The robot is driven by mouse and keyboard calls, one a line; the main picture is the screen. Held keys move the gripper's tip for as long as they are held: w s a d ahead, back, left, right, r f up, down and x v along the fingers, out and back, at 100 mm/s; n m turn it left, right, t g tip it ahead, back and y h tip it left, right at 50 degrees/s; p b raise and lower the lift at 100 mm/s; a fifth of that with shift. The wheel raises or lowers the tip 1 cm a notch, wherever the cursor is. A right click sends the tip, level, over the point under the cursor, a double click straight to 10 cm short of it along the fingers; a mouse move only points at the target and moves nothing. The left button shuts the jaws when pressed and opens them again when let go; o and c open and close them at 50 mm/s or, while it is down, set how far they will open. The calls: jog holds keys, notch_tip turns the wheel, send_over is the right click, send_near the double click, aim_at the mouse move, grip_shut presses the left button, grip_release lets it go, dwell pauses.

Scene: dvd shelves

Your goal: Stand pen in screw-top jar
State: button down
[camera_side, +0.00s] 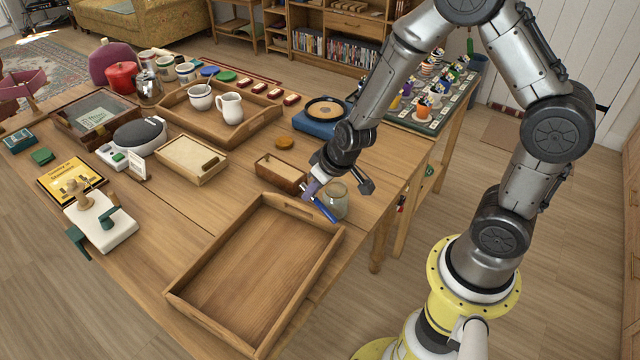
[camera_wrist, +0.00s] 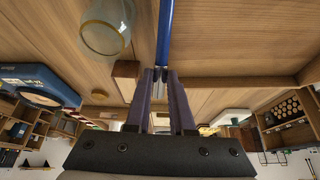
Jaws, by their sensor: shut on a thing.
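The blue pen (camera_side: 325,210) is held between the fingertips of my gripper (camera_side: 311,189), tilted, with its lower end slanting down to the right in the side view. In the wrist view the pen (camera_wrist: 165,32) extends away from the closed fingers (camera_wrist: 160,76). The clear glass jar (camera_side: 337,201) stands upright on the table, just right of the pen in the side view. In the wrist view the jar (camera_wrist: 104,30) is left of the pen, with a visible gap between them. The pen is outside the jar.
An empty wooden tray (camera_side: 250,270) lies in front of the jar, near the table edge. A small wooden box (camera_side: 280,173) is just left of my gripper. A blue device with a round top (camera_side: 322,118) stands behind. An orange-brown disc (camera_side: 284,142) lies on the table.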

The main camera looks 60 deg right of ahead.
jog(key=w+a+m+t+h, duration=0.1)
jog(key=a+t, duration=0.2)
jog(key=a, duration=0.2)
jog(key=d+r+m+t+h, duration=0.1)
jog(key=d+r+h, duration=0.1)
jog(key=d+r+m+t+h, duration=0.1)
jog(key=d+r+m+h, duration=0.1)
jog(key=shift+s+d+r, duration=0.15)
jog(key=shift+s+r, duration=0.05)
jog(key=shift+r, duration=0.2)
jog(key=s+d+r+m+t+h, duration=0.2)
jog(key=s+d+r+m+h, duration=0.1)
jog(key=d+r+h, duration=0.3)
jog(key=shift+s+d+r+m+h, duration=0.3)
jog(key=shift+d+r+m+h, duration=0.15)
jog(key=shift+r, duration=0.55)
jog(key=shift+f, duration=6.4)
